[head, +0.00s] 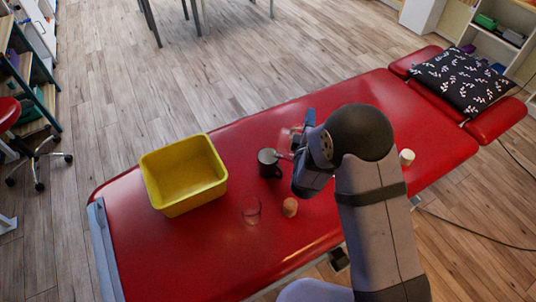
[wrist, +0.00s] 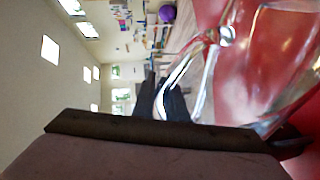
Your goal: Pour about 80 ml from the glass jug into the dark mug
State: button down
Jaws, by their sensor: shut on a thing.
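The dark mug (head: 268,164) stands upright on the red treatment table, just left of my gripper in the head view. The clear glass jug (head: 286,138) is partly hidden behind my gripper (head: 297,150), close beside and behind the mug. In the wrist view the jug (wrist: 262,62) fills the right side, and its curved handle runs to the dark fingers of my gripper (wrist: 163,100), which are shut on it. The wrist view lies on its side, so my wrist is rolled. I cannot tell the liquid level or whether any liquid is flowing.
A yellow bin (head: 160,204) stands left on the red table (head: 205,250). A clear glass (head: 251,210) and a small tan cup (head: 290,207) stand in front of the mug. A cream cylinder (head: 406,157) stands right of my arm. A patterned pillow (head: 463,80) lies at the far end.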

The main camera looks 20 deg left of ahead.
jog(key=shift+a+r+n+p, duration=0.45)
jog(key=shift+a+r, duration=0.2)
jog(key=shift+a, duration=0.2)
jog(key=shift+a+r+n+p, duration=0.3)
jog(key=shift+a+n+p, duration=0.05)
jog(key=shift+a+p, duration=0.15)
jog(key=shift+a, duration=0.2)
jog(key=shift+d+f, duration=0.2)
jog(key=shift+d, duration=0.55)
jog(key=shift+a+r, duration=0.3)
jog(key=shift+a, duration=0.2)
dwell(0.8)
jog(key=shift+d, duration=0.1)
